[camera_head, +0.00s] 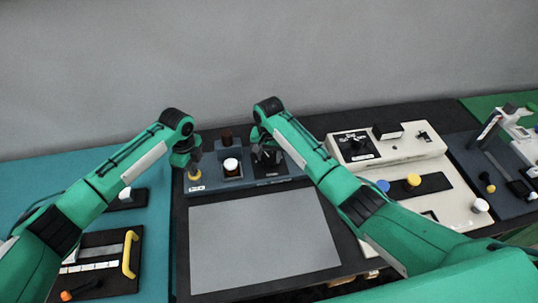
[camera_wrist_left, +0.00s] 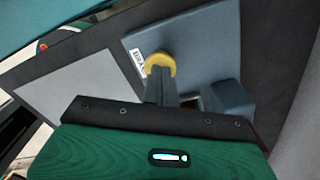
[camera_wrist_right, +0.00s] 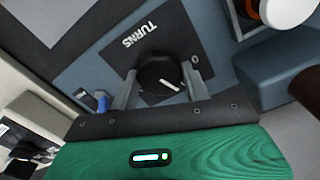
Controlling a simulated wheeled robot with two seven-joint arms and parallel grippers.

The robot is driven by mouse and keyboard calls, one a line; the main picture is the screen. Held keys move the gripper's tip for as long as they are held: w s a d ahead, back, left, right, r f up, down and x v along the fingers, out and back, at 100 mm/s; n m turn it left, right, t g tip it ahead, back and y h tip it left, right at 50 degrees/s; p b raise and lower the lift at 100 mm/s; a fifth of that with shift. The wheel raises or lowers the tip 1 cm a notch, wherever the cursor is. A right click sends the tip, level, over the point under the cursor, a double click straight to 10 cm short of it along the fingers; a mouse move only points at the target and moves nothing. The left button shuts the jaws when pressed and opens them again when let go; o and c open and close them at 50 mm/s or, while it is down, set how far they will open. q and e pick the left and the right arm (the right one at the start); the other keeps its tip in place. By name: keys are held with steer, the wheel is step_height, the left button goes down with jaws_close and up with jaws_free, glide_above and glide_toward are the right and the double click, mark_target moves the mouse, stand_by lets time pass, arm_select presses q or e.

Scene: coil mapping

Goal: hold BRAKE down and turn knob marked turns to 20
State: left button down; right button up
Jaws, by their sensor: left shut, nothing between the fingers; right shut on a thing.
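A yellow round button (camera_head: 195,175) stands at the front left corner of a blue-grey panel (camera_head: 218,184), with a small white label beside it. My left gripper (camera_head: 194,165) is shut and empty. Its fingertips are against the button (camera_wrist_left: 160,62), which they partly cover; how far it is pressed I cannot tell. My right gripper (camera_wrist_right: 163,85) is shut on a black knob (camera_wrist_right: 160,72) with a white pointer line. "TURNS" is printed beside the knob and a "0" mark shows near it. The 20 mark is not readable. In the head view the right gripper (camera_head: 268,158) hides most of the knob.
A white round cap (camera_head: 231,164) stands on the panel between my grippers. A bare grey sheet (camera_head: 262,240) lies in front. A cream console (camera_head: 400,155) with knobs stands to the right. A yellow-handled black box (camera_head: 105,240) sits at the left.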

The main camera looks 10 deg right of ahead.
mark_target(269, 157)
steer(key=shift+r, duration=0.1)
steer(key=o, duration=1)
steer(key=shift+c, duration=0.2)
arm_select(q)
steer(key=shift+f, duration=0.1)
arm_select(e)
step_height(269, 157, up, 12)
arm_select(q)
step_height(269, 157, up, 8)
stand_by(0.7)
stand_by(0.4)
